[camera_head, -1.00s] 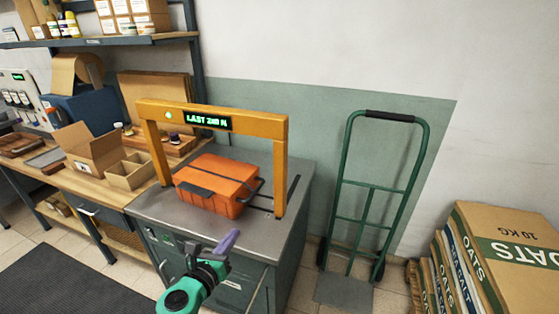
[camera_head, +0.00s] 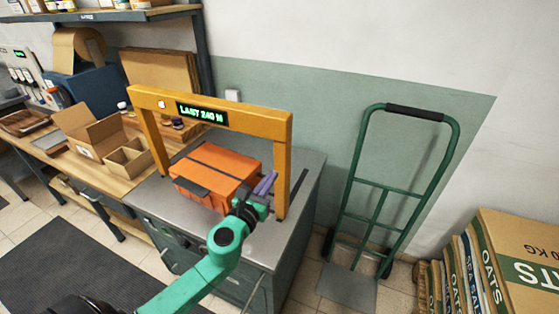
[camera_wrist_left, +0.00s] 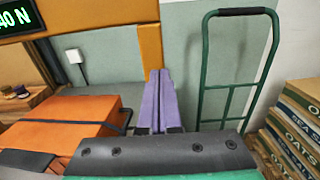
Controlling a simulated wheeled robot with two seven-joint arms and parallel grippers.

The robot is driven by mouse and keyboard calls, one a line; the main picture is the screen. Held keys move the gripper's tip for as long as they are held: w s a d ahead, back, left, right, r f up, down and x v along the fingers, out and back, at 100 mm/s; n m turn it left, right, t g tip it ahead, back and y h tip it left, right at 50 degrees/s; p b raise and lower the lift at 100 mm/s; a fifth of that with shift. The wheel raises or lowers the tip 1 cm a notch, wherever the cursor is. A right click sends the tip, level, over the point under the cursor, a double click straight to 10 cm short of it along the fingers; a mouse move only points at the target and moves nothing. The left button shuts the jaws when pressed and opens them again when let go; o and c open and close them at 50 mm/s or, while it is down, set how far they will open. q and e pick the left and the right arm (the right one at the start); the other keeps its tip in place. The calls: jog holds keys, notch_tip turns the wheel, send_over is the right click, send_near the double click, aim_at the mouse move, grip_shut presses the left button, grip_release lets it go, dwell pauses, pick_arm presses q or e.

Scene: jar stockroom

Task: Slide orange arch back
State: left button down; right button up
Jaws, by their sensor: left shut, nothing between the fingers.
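The orange arch (camera_head: 225,113) stands over the metal-topped bench, with a lit display reading "LAST 240 N" on its crossbar. Its right post also shows in the left wrist view (camera_wrist_left: 150,42). An orange case (camera_head: 218,172) with a dark strap sits on the bench under the arch. My left gripper (camera_head: 267,184) is shut and empty, with purple fingers, close in front of the right post. In the left wrist view its fingers (camera_wrist_left: 160,98) overlap the lower part of that post; I cannot tell whether they touch it. My right gripper is not in view.
A green hand truck (camera_head: 384,190) leans at the wall right of the bench (camera_head: 262,238). Oats boxes (camera_head: 520,262) stand at the far right. Open cardboard boxes (camera_head: 90,137) sit on the wooden worktop at left. A dark slot runs in the bench top beside the right post.

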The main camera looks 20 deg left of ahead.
aim_at(284, 160)
pick_arm(q)
jog(key=w, duration=0.5)
jog(key=shift+w+p, duration=0.15)
jog(key=shift+p, duration=0.15)
jog(key=shift+w, duration=0.4)
jog(key=shift+f, duration=0.1)
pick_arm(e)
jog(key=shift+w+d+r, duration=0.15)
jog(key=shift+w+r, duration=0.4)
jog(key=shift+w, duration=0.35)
